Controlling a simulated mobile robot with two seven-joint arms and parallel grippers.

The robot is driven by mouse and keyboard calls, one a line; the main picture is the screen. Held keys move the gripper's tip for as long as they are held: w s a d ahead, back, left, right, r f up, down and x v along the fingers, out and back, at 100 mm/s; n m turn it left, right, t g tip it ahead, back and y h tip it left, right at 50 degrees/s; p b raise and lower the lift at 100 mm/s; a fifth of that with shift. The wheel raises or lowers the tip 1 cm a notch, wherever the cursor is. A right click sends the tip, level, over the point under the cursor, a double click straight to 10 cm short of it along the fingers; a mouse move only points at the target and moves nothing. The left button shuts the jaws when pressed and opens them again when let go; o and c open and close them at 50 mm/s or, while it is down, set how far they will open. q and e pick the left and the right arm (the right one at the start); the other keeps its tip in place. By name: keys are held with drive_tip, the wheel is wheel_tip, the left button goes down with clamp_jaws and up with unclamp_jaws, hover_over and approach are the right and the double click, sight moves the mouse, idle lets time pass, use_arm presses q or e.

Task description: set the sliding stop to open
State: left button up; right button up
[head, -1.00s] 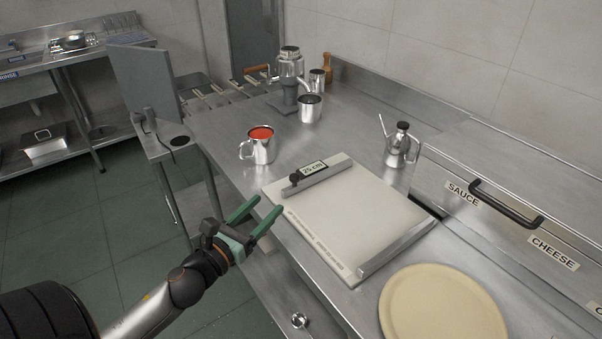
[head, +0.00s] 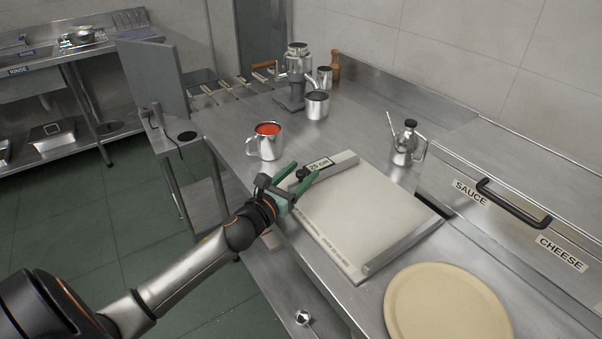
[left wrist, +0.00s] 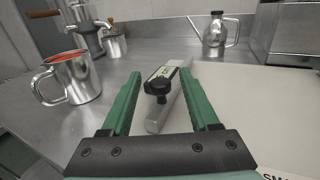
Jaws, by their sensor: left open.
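The sliding stop is a grey metal bar (head: 344,159) across the far end of a pale board (head: 365,208). It has a "25 cm" label and a black knob (left wrist: 160,87) at its left end. My left gripper (head: 304,171) is open at that end of the bar. In the left wrist view, the knob and the bar's near end show between the green fingers (left wrist: 160,80), with no visible contact. Whether the knob lies fully between the fingertips is hard to tell. My right gripper is not in view.
A steel mug with red sauce (head: 267,142) stands just beyond my left gripper. An oil can (head: 406,145) stands behind the board. A round tan disc (head: 448,305) lies at the front right. A lidded cabinet with a black handle (head: 513,203) is at right.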

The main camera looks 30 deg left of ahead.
use_arm(q)
drive_tip(key=shift+w, duration=0.3)
drive_tip(key=shift+c, duration=0.2)
clamp_jaws()
idle(1.1)
